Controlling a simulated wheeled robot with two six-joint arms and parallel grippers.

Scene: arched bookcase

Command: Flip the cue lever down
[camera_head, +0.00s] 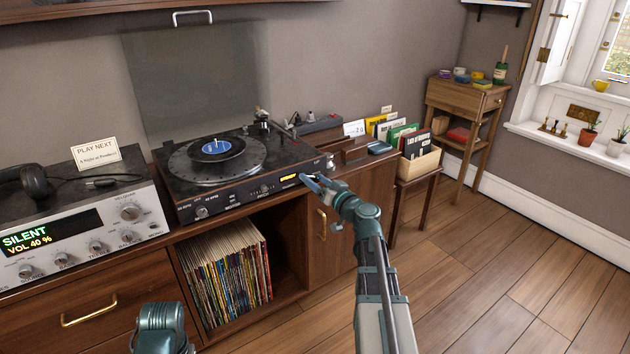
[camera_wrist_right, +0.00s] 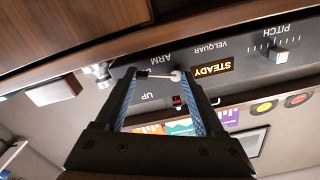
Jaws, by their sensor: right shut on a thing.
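The turntable (camera_head: 290,158) sits on the wooden cabinet with a blue-labelled record (camera_head: 215,148) on its platter. My right gripper (camera_head: 307,179) is at the right end of its front panel. In the right wrist view, the cue lever (camera_wrist_right: 164,76) is a thin pale rod with a round end, lying between the fingertips of my right gripper (camera_wrist_right: 160,77), which is shut on it. The word UP is printed near it, beside ARM and a lit STEADY display (camera_wrist_right: 212,69). In the head view the gripper hides the lever. My left gripper's fingers are not visible.
The amplifier (camera_head: 130,211) with headphones (camera_head: 35,182) stands left of the turntable. The pitch slider (camera_wrist_right: 279,56) is close to the lever. The clear lid (camera_head: 195,75) is raised. A record crate (camera_head: 420,164) stands to the right. Open floor lies at right.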

